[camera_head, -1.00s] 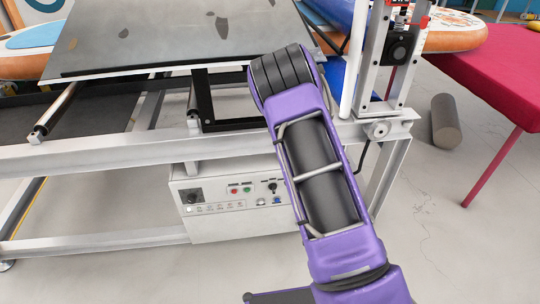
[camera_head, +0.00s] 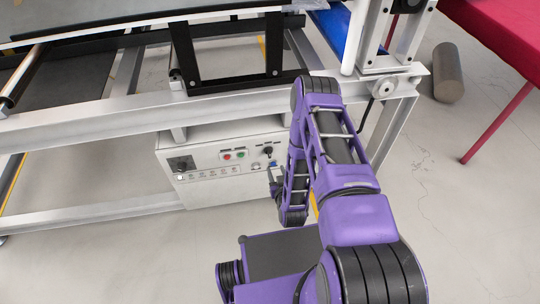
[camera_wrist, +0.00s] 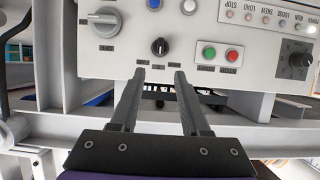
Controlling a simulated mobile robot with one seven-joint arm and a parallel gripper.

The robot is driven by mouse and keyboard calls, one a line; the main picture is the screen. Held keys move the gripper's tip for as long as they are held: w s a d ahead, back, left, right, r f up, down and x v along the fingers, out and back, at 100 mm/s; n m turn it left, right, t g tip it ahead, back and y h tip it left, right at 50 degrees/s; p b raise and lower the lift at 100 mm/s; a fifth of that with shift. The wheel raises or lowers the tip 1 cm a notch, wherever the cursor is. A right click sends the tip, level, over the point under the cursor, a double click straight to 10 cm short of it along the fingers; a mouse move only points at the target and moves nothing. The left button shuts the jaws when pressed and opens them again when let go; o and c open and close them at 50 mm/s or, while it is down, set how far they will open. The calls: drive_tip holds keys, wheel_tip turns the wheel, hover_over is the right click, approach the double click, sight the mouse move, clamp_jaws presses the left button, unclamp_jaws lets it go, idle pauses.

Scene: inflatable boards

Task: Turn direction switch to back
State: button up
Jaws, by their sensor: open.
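The control box has a small black rotary knob (camera_head: 267,151), beside the green button. In the wrist view the knob (camera_wrist: 159,46) is just beyond my fingertips, roughly centred between them. Its small label cannot be read, so I cannot confirm that it is the direction switch. A larger grey rotary switch (camera_wrist: 104,21) is to its left in the wrist view. My gripper (camera_wrist: 160,74) is open and empty, with its two dark fingers pointing at the panel. In the head view the gripper is partly hidden by my purple arm, low in front of the panel.
Green (camera_wrist: 209,52) and red (camera_wrist: 232,55) buttons are beside the black knob. Blue (camera_wrist: 154,4) and white (camera_wrist: 188,6) buttons and a black dial (camera_wrist: 294,64) are also on the panel. A metal frame rail (camera_head: 110,118) runs above the box.

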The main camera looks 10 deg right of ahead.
sight(270, 154)
drive_tip(key=b+x, duration=0.2)
drive_tip(key=x, duration=1)
drive_tip(key=shift+w+f, duration=0.1)
drive_tip(key=shift+w, duration=0.1)
clamp_jaws()
